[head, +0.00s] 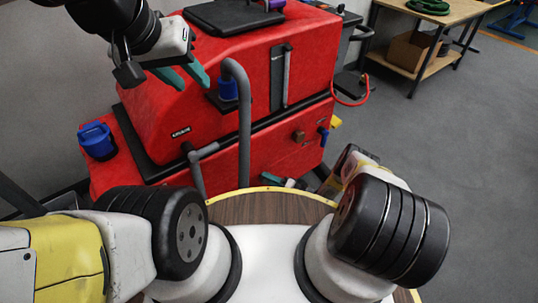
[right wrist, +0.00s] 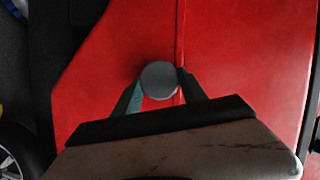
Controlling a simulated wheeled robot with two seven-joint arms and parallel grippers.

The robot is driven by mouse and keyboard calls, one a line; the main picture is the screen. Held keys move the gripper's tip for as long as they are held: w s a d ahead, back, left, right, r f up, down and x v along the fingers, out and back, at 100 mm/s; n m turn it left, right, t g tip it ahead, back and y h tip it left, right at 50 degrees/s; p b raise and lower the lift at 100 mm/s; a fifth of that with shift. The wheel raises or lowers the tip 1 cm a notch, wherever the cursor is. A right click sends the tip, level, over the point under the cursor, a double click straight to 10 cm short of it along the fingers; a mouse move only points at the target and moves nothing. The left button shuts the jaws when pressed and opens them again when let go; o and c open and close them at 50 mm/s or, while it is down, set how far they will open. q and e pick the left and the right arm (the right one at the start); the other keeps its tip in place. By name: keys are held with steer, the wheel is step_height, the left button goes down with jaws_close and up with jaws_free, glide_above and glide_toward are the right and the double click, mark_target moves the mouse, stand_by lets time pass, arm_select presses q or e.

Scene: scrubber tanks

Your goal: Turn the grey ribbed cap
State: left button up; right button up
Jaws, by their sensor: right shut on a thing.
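The grey cap (right wrist: 159,80) shows end-on as a round disc against red bodywork in the right wrist view. Its ribs cannot be made out there. My right gripper (right wrist: 160,88) is shut on it, one finger on each side. In the head view my right arm hides most of that area, and I cannot pick out the cap. My left gripper (head: 182,76) hangs in front of the red machine (head: 270,90) at upper left in the head view. Its teal fingers are apart with nothing between them.
A blue cap (head: 97,141) sits on the machine's left side, and another blue cap (head: 228,89) is beside a grey bent pipe (head: 242,120). A red hose (head: 352,100) loops at the right. A wooden bench (head: 440,50) stands at the back right. The floor at right is clear.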

steer(key=o, duration=1.4)
steer(key=shift+c, duration=0.2)
steer(key=v, duration=0.7)
steer(key=shift+s+d, duration=0.25)
steer(key=shift+d, duration=0.1)
